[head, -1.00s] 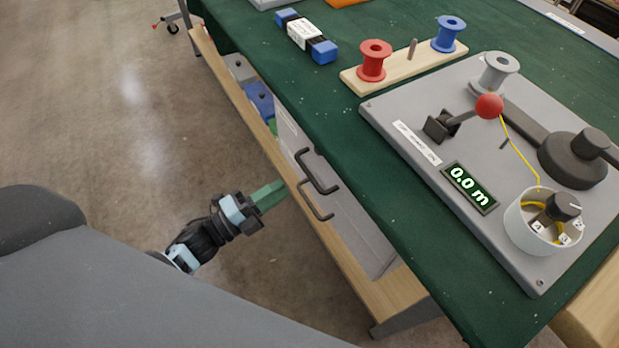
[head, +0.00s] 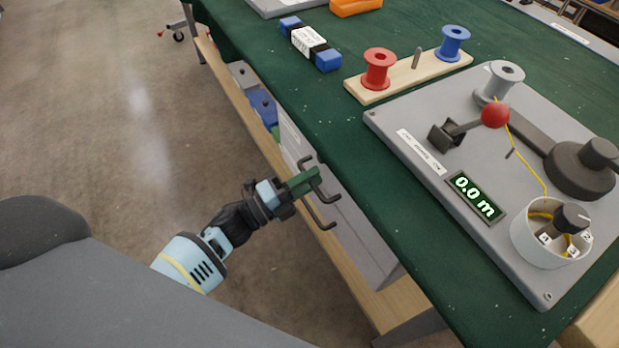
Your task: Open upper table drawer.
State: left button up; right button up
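Two dark drawer handles show on the grey drawer unit (head: 352,238) under the table's near edge. The upper handle (head: 328,191) is just beyond my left gripper (head: 308,180), and the lower handle (head: 312,216) is below it. My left gripper has green fingers, which overlap the upper handle in the picture and hide part of it. I cannot tell whether they touch it or lie around it, nor whether they are apart or together. The drawer appears closed. My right gripper is out of view.
The green tabletop (head: 300,100) overhangs the drawers. On it are a grey board (head: 480,235) with a 0.0 m display, red (head: 378,70) and blue (head: 452,43) spools, and a blue-ended block (head: 310,42). A wooden lower shelf edge (head: 232,100) runs beneath. Floor on the left is clear.

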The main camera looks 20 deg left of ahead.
pick_arm(q)
jog(key=shift+w, duration=0.1)
jog(key=shift+c, duration=0.5)
grip_shut()
jog(key=r+p+v, duration=0.1)
jog(key=r+v, duration=0.1)
jog(key=v, duration=1.1)
jog(key=r+p+v, duration=0.1)
jog(key=r+v, duration=0.2)
jog(key=v, duration=1)
jog(key=shift+v, duration=0.85)
jog(key=shift+r, duration=0.25)
jog(key=shift+o, duration=0.5)
grip_release()
